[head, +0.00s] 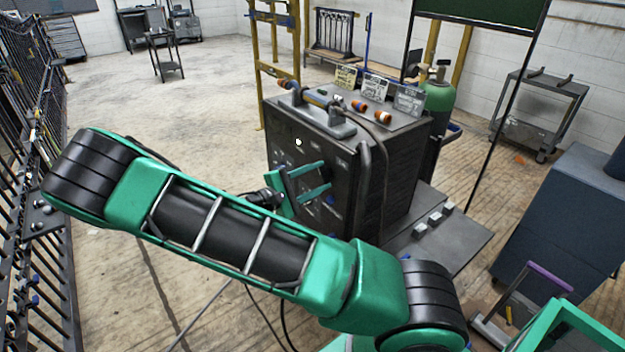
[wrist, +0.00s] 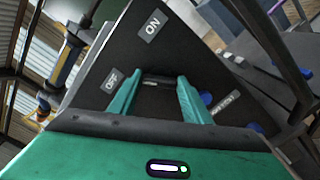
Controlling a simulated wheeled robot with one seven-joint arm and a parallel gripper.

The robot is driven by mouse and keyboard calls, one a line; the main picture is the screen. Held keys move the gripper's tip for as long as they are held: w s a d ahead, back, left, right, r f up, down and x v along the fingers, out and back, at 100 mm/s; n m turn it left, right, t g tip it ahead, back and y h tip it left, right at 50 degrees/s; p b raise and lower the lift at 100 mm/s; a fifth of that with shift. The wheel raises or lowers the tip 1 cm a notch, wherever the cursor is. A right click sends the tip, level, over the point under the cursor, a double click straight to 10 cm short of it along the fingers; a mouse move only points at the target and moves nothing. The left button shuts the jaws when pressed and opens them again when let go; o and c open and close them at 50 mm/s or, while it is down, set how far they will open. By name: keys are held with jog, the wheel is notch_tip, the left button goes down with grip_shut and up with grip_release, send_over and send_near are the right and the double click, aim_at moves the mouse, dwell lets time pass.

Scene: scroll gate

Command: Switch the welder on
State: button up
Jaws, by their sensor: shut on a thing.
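The welder (head: 405,165) is a dark box in the middle of the head view, with a control panel on its front face. My gripper (head: 328,178) is at that panel. In the wrist view, my gripper (wrist: 158,84) has its two green fingers on either side of a small dark piece, seemingly the switch handle (wrist: 158,79). The fingers are shut on it and hide part of it. An ON label (wrist: 152,26) is above the fingers and an OFF label (wrist: 111,78) is to their left. The switch's exact setting is hard to tell.
Cables and orange-ended connectors (head: 376,116) lie on the welder's top. A green gas cylinder (head: 439,97) stands behind it. A blue-grey cabinet (head: 565,225) is at the right, and a black metal fence (head: 25,170) at the left.

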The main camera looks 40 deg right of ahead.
jog(key=m, duration=0.7)
jog(key=shift+s+d+f, duration=0.1)
jog(key=shift+d+f, duration=0.05)
jog(key=shift+f, duration=0.05)
jog(key=m, duration=0.3)
jog(key=shift+f+m, duration=0.1)
jog(key=shift+m, duration=0.3)
jog(key=shift+f+m, duration=0.1)
jog(key=shift+m, duration=1.6)
jog(key=o, duration=1.1)
jog(key=a, duration=1.1)
